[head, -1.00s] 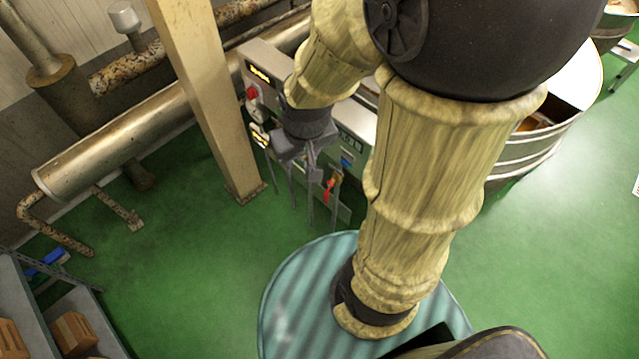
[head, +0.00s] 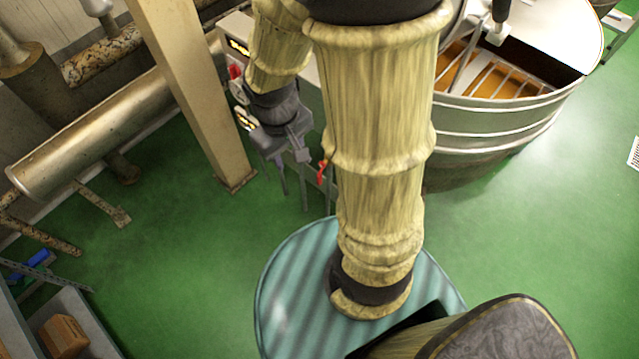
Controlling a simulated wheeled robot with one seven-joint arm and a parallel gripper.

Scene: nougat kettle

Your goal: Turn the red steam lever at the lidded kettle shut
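The red steam lever (head: 321,171) shows in the head view as a small red handle, just left of my big arm link, which partly covers the fittings around it. The lidded kettle (head: 490,120) is the large round metal vessel at upper right, with amber contents under a grating and a pale lid part. My gripper (head: 290,150) hangs below the dark wrist, to the left of and a little above the lever in the picture. It looks apart from the lever, though depth is unclear. Its fingers blend with thin grey legs behind, so their opening cannot be made out.
A control box with a red knob (head: 236,72) stands behind my wrist. A beige post (head: 190,90) stands left of it. A steel pipe (head: 90,135) runs along the wall. A shelf with a cardboard box (head: 64,336) is at lower left. Green floor is clear at right.

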